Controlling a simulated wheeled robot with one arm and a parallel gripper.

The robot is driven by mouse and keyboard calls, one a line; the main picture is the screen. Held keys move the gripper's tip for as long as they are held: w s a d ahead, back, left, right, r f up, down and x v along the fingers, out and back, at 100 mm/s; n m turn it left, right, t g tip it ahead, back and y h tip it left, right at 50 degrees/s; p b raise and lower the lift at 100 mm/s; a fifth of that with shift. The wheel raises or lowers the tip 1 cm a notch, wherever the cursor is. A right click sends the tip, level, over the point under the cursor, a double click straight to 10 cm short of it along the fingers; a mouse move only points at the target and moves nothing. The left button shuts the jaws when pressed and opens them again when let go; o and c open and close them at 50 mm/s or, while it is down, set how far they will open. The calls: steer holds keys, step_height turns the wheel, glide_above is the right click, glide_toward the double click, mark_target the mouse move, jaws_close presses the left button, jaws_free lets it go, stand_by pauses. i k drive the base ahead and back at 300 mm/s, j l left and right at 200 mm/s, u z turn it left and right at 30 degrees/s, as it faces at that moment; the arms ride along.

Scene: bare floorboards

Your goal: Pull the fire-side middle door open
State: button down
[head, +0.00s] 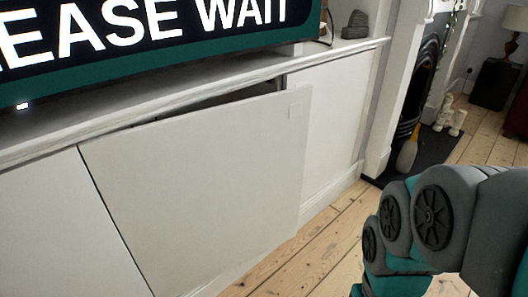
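The white middle door (200,165) of the low built-in cabinet stands partly open. Its right edge, on the fireplace side, has swung out from the front, and a dark gap (235,96) shows above its top edge. Its left edge stays close to the neighbouring panel. My arm shows at the lower right, over the floor and apart from the visible part of the door. My gripper is outside the picture, so whether it touches the door cannot be seen.
A white panel (335,105) lies right of the door and another (60,230) left. A screen (150,35) stands on the cabinet top. A fireplace (425,75) with a dark hearth (425,150) is at the right. Bare floorboards (325,245) lie in front of the cabinet.

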mark_target(193, 197)
steer(key=i+l+u, duration=0.15)
steer(key=l+u, duration=0.15)
steer(key=u, duration=0.15)
steer(key=i+l+u, duration=0.1)
steer(key=l+u, duration=0.2)
steer(key=u, duration=0.2)
steer(key=l+u, duration=1)
steer(key=l, duration=0.7)
steer(key=k+l+u, duration=0.1)
steer(key=l, duration=0.7)
steer(key=k, duration=0.2)
steer(key=u, duration=0.1)
